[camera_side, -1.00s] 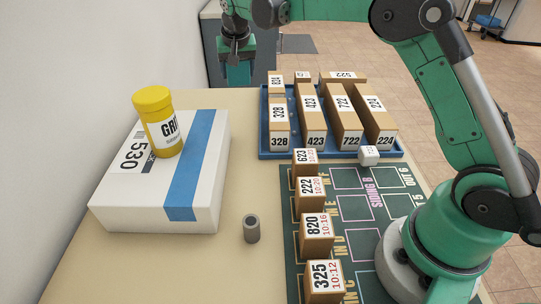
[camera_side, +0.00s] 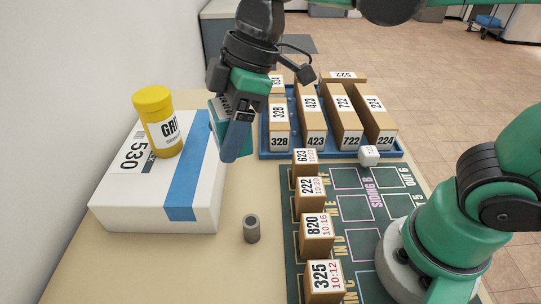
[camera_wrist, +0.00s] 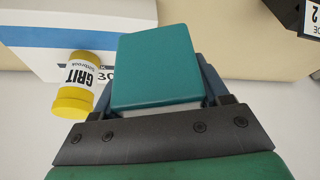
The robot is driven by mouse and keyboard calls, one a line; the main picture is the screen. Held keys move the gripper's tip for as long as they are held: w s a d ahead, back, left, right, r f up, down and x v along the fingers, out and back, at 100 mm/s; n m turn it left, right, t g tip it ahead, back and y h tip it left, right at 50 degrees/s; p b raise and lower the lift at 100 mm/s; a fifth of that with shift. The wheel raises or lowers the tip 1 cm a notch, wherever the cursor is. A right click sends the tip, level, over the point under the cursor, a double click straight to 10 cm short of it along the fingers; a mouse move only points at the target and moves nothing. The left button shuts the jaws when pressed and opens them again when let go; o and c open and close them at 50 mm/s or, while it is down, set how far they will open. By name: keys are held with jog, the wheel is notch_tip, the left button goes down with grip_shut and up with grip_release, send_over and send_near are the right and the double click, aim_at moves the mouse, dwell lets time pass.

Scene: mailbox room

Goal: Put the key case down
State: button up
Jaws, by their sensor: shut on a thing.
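The key case looks like a teal, box-shaped thing in the wrist view (camera_wrist: 155,65). My gripper (camera_side: 232,140) is shut on it, with a blue finger on each side of it in the wrist view. In the side view the case (camera_side: 218,112) is partly hidden behind the near finger. My gripper holds it up beside the right end of the white box (camera_side: 135,205), left of the blue tray. I cannot tell how far it is above the table.
A yellow-lidded jar (camera_side: 158,120) stands on the white box. A small grey cylinder (camera_side: 251,229) stands on the table (camera_side: 232,262). The blue tray (camera_side: 330,154) holds several cartons. More cartons line the left side of the green mat (camera_side: 350,240), and a white die (camera_side: 369,155) sits by the tray.

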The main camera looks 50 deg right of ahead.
jog(key=s+a+r+n+g, duration=0.2)
jog(key=s+a+n+g, duration=0.3)
jog(key=s+a+n, duration=0.6)
jog(key=f+n, duration=0.1)
jog(key=f, duration=0.5)
jog(key=d+f+n, duration=0.1)
jog(key=f, duration=0.6)
jog(key=s+d+f+n+h, duration=0.1)
jog(key=f, duration=0.6)
jog(key=shift+d, duration=0.1)
jog(key=shift+f, duration=0.15)
jog(key=o, duration=1.3)
jog(key=shift+o, duration=0.3)
